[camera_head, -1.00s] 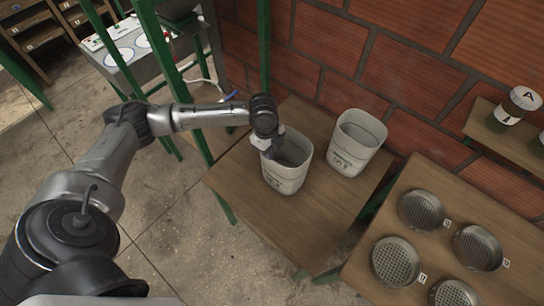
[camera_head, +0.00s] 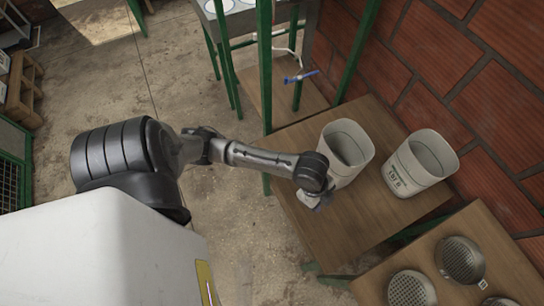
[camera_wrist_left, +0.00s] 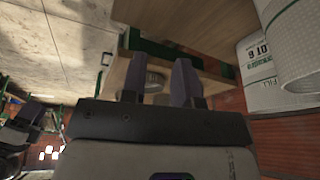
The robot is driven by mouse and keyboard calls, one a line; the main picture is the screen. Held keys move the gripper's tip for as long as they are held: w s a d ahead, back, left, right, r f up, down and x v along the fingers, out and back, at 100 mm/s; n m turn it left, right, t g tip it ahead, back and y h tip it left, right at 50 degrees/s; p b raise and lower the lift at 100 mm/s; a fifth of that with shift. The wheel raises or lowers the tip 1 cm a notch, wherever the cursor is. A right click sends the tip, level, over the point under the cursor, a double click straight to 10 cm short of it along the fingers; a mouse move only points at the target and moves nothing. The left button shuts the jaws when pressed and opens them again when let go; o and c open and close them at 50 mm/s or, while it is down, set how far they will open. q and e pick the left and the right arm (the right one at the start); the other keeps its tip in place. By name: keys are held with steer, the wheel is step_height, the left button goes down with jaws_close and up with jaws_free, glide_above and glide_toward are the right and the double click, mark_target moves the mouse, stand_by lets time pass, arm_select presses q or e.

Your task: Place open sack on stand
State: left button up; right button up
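Two open-topped, pale printed sacks, a left one (camera_head: 348,150) and a right one (camera_head: 420,165), stand upright side by side on a wooden tabletop (camera_head: 345,235) in the head view. Both also show in the left wrist view at the upper right, one nearer (camera_wrist_left: 300,45) and one partly cut off (camera_wrist_left: 258,65). My left gripper (camera_head: 315,199) is at the near left of the left sack, above the tabletop's edge. In the left wrist view its two fingers (camera_wrist_left: 157,75) are apart with no sack between them. I cannot tell which structure is the stand. My right gripper is out of view.
A green metal frame (camera_head: 265,65) rises behind the sacks, with a blue-handled tap (camera_head: 300,77) beside it. A second wooden table (camera_head: 500,255) holds round metal sieves (camera_head: 462,262) at lower right. A brick wall (camera_head: 490,70) closes the right. Concrete floor (camera_head: 150,80) is open at left.

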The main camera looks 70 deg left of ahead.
arm_select(q)
steer(key=s+a+f+n+t+y, duration=0.1)
steer(key=s+n+y, duration=0.1)
steer(key=s+n, duration=0.8)
steer(key=s, duration=0.3)
steer(key=shift+s+a+n+y, duration=0.3)
steer(key=shift+s+a+y, duration=0.1)
steer(key=shift+s+a, duration=0.1)
